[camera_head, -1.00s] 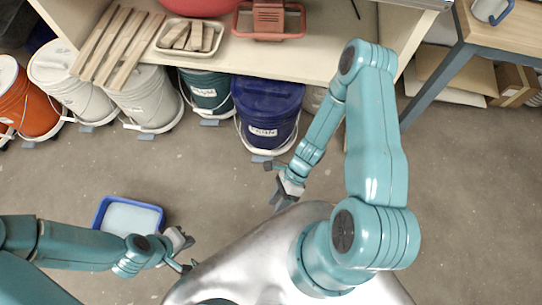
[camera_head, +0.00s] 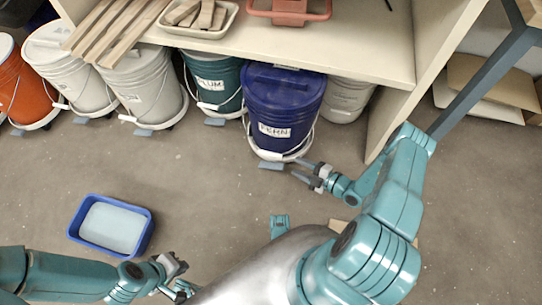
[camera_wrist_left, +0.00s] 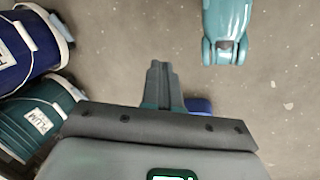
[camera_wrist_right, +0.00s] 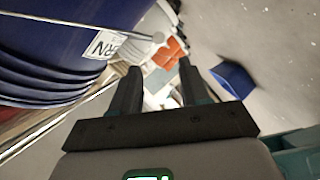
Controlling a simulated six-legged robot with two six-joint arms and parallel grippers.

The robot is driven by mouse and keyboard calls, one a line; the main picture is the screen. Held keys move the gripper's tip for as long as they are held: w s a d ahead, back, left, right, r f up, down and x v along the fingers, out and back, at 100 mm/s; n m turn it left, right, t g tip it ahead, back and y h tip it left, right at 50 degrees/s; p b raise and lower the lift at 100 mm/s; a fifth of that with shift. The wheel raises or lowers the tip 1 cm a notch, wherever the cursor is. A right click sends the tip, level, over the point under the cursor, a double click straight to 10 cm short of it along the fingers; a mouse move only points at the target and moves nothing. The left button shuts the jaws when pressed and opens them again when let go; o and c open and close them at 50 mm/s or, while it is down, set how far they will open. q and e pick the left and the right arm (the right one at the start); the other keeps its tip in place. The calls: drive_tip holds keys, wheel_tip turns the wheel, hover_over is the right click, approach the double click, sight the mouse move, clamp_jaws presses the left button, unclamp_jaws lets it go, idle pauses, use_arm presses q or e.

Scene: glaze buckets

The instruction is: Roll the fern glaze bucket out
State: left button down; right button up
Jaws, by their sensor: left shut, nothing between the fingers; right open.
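The fern glaze bucket (camera_head: 282,108) is dark blue with a lid and a white FERN label. It stands upright on a white wheeled base under the front edge of the shelf, with a grey-blue tab (camera_head: 271,165) low at its front. It fills the upper left of the right wrist view (camera_wrist_right: 60,40) and is partly seen in the left wrist view (camera_wrist_left: 22,50). My right gripper (camera_head: 299,170) is open, low at the bucket's front right, with nothing between its fingers. My left gripper (camera_head: 182,279) is shut and empty near the bottom, well away from the bucket.
The teal PLUM bucket (camera_head: 212,80) stands just left of fern; a pale bucket (camera_head: 347,97) is at its right. White buckets (camera_head: 148,85) and an orange bucket (camera_head: 22,88) stand further left. A blue tub (camera_head: 112,224) lies on the floor. Floor in front of fern is open.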

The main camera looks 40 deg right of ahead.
drive_tip(key=b+x, duration=0.3)
drive_tip(key=x, duration=0.8)
drive_tip(key=shift+w+a+f, duration=0.1)
drive_tip(key=shift+f, duration=0.05)
use_arm(q)
drive_tip(key=shift+t, duration=0.4)
drive_tip(key=shift+w+a+f, duration=0.1)
drive_tip(key=shift+w+f, duration=0.2)
drive_tip(key=shift+f, duration=0.3)
drive_tip(key=shift+w+a+f, duration=0.1)
drive_tip(key=shift+w+f, duration=0.2)
drive_tip(key=shift+f, duration=0.35)
drive_tip(key=shift+w+a+f, duration=0.1)
drive_tip(key=shift+w+f, duration=0.2)
drive_tip(key=shift+f, duration=0.3)
use_arm(e)
drive_tip(key=shift+w+a, duration=0.25)
drive_tip(key=shift+w, duration=0.4)
clamp_jaws()
